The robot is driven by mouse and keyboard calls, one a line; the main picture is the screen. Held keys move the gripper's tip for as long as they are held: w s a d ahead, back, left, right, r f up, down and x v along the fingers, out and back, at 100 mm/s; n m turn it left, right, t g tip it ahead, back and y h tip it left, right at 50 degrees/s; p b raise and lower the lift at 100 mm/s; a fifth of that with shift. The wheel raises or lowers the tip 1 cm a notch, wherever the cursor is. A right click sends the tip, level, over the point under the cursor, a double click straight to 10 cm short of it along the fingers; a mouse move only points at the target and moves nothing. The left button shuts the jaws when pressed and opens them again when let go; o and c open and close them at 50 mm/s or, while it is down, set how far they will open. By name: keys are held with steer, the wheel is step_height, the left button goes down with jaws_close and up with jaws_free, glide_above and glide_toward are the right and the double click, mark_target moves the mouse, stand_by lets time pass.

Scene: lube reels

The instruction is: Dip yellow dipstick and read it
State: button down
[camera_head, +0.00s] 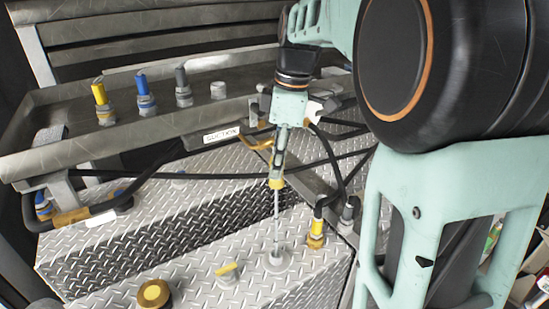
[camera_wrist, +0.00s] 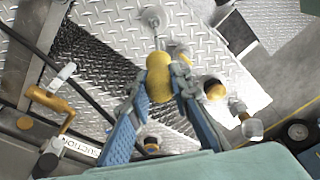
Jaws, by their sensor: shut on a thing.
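My gripper (camera_head: 277,176) points down above the diamond-plate tank top (camera_head: 205,255). It is shut on the yellow handle of the dipstick (camera_head: 276,184). In the wrist view the yellow handle (camera_wrist: 160,77) sits between the two fingertips (camera_wrist: 162,85). The thin grey rod hangs nearly upright below the handle. Its lower end meets a round grey fitting (camera_head: 276,260) on the tank top, which also shows in the wrist view (camera_wrist: 153,17). I cannot tell how far the rod is inside. No reading marks can be made out on the rod.
A yellow-and-brass fitting (camera_head: 316,232) stands right of the rod. Yellow, blue (camera_head: 145,90) and grey nozzles stand on the back shelf. Black hoses (camera_head: 150,175) cross behind, near the SUCTION label (camera_head: 222,135).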

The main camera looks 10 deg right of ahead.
steer(key=shift+f+b, duration=0.45)
steer(key=shift+f, duration=0.5)
step_height(320, 180, down, 8)
steer(key=b, duration=0.6)
steer(key=shift+f, duration=0.25)
step_height(320, 180, down, 9)
steer(key=b, duration=0.6)
stand_by(0.6)
steer(key=shift+f+b, duration=0.15)
steer(key=shift+b, duration=0.15)
steer(key=shift+f+b, duration=2.25)
steer(key=shift+f, duration=1)
steer(key=shift+r, duration=0.1)
